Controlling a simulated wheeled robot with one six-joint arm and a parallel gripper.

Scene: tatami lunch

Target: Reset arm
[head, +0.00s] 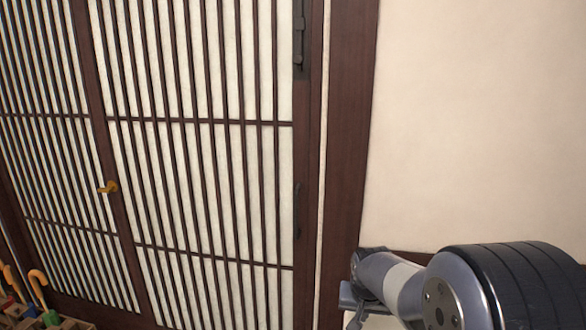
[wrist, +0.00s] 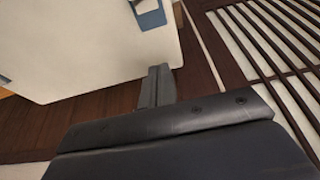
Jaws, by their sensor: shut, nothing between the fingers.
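My gripper (wrist: 157,86) shows in the wrist view, with its dark fingers together and nothing between them. It points toward a dark wooden surface and touches nothing that I can see. In the head view, my arm comes in at the lower right, in front of the pale wall; the gripper's fingers cannot be made out there.
Dark slatted doors (head: 205,122) fill the left and middle of the head view, with an orange handle (head: 108,187). Umbrellas (head: 38,280) stand at the lower left. A pale wall (head: 480,120) is at right. The wrist view shows a blue item (wrist: 150,14) at the top.

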